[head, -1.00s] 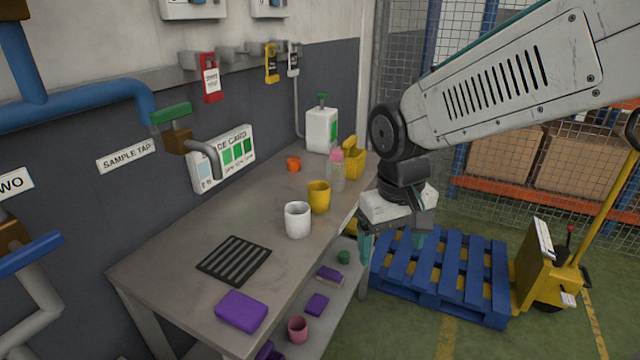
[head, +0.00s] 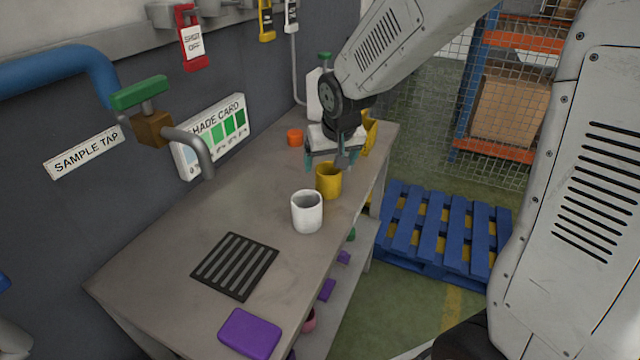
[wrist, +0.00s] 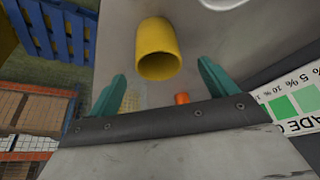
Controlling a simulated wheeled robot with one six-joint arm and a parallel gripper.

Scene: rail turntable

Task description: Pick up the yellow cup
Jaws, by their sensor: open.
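The yellow cup (head: 328,184) stands upright on the grey bench, just behind the white cup (head: 307,213). My gripper (head: 331,166) is open and empty, pointing down, just behind and above the yellow cup; it overlaps the cup's far rim in the head view. In the wrist view, the yellow cup (wrist: 157,45) lies beyond the open teal fingertips (wrist: 161,72), roughly centred between them and apart from both. I cannot tell the exact height of the fingers over the cup.
A black grate (head: 235,266) and a purple block (head: 250,333) lie on the near bench. An orange item (head: 295,137) stands near the wall. A white container (head: 314,95) and a yellow holder (head: 369,132) are partly hidden behind my arm. A tap (head: 190,142) juts from the wall.

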